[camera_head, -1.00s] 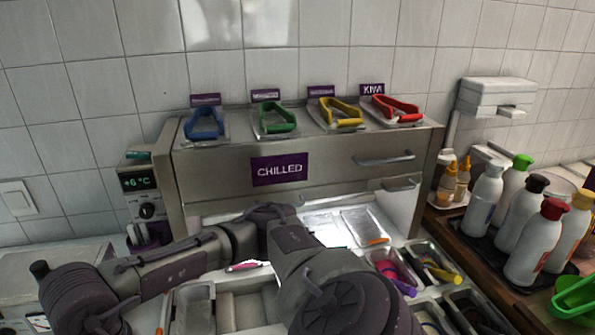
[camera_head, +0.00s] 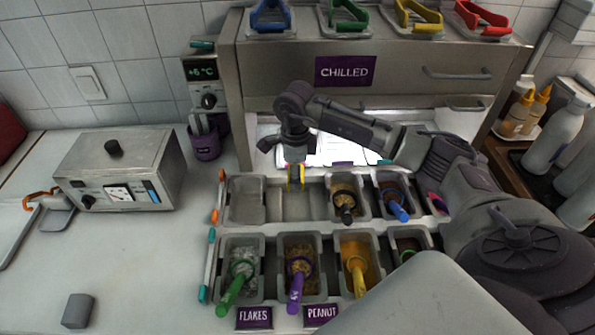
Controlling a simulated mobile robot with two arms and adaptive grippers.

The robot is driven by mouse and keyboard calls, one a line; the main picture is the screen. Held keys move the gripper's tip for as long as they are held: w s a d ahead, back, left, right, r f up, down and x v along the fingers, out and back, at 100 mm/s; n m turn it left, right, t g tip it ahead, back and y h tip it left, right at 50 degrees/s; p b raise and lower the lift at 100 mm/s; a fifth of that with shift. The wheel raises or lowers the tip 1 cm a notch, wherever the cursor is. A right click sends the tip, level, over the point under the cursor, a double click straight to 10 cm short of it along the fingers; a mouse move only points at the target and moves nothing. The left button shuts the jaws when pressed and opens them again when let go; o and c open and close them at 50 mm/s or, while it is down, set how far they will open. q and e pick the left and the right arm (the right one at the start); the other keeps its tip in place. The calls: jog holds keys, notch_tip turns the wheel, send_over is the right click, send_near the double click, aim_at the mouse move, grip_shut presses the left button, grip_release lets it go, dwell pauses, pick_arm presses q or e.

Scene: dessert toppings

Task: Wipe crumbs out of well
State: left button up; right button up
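The topping wells stand in two rows at the centre. In the back row, one bare grey well (camera_head: 246,203) is at the left end, and a second bare grey well (camera_head: 294,207) is beside it. Crumbs are too small to make out in either. My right gripper (camera_head: 296,184) comes in from the right and points down over the second well, its yellow-marked fingertips at the well's back part. Its fingers look close together; whether they hold anything is unclear. My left gripper is not in view. A small grey block (camera_head: 78,310) lies on the counter at the lower left.
Filled wells with scoops, including a green scoop (camera_head: 236,281) and a purple-handled scoop (camera_head: 297,279), surround the bare wells. A steel heater box (camera_head: 118,170) stands left. The chilled cabinet (camera_head: 400,80) rises behind. Counter between box and wells is mostly clear.

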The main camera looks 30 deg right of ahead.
jog(key=shift+w+d+f+m, duration=0.15)
jog(key=shift+d+f+m, duration=0.15)
jog(key=shift+m, duration=0.1)
jog(key=shift+f+b, duration=0.7)
jog(key=shift+f, duration=0.15)
jog(key=b, duration=0.7)
send_near(297, 212)
notch_tip(297, 212, down, 5)
jog(key=shift+a+f, duration=0.1)
jog(key=shift+f, duration=0.35)
jog(key=shift+f+b, duration=0.6)
jog(key=shift+b, duration=0.15)
